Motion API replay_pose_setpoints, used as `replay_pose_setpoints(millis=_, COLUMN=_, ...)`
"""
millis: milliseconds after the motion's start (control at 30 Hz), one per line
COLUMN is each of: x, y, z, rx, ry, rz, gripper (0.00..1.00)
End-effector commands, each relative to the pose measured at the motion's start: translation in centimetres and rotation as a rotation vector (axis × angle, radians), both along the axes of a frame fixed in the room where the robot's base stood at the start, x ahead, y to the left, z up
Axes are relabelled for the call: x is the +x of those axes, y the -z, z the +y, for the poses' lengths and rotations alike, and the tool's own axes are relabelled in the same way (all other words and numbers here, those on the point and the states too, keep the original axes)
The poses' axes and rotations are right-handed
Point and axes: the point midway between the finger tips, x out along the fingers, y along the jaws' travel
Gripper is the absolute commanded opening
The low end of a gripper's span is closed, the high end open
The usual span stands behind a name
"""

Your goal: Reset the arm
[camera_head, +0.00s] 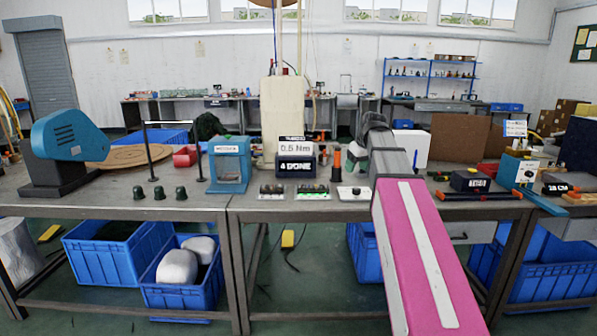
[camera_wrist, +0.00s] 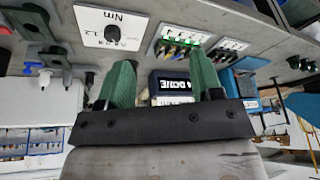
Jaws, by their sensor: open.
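My arm reaches from the lower right of the head view up over the workbench (camera_head: 270,204). Its pink link with a white stripe leads to a grey and black wrist. My gripper shows in the wrist view (camera_wrist: 161,78) with two green fingers spread apart and nothing between them. In the head view the fingers are mostly hidden by the wrist. A black display box (camera_head: 296,166) reading "4 DONE" stands beyond the gripper and also shows between the fingers in the wrist view (camera_wrist: 172,85).
A white knob box (camera_head: 354,193) and terminal boards (camera_head: 313,191) lie near the bench's front edge. A teal press (camera_head: 229,165) and a blue machine (camera_head: 72,140) stand left. Blue crates (camera_head: 118,251) sit below.

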Motion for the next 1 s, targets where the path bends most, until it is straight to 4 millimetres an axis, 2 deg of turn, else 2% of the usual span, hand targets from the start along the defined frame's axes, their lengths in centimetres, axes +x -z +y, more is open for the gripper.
replay_pose_setpoints(millis=267, x=-1.8, y=6.7, z=0.4, rx=-0.003, ry=0.076, rz=0.056, gripper=0.60)
replay_pose_setpoints(millis=467, x=-4.3, y=14.0, z=0.9, rx=-0.013, ry=0.162, rz=0.119, gripper=0.60)
replay_pose_setpoints(millis=700, x=-8.2, y=22.1, z=1.4, rx=-0.032, ry=0.265, rz=0.187, gripper=0.60)
replay_pose_setpoints(millis=1000, x=-14.3, y=31.0, z=1.9, rx=-0.067, ry=0.385, rz=0.264, gripper=0.60)
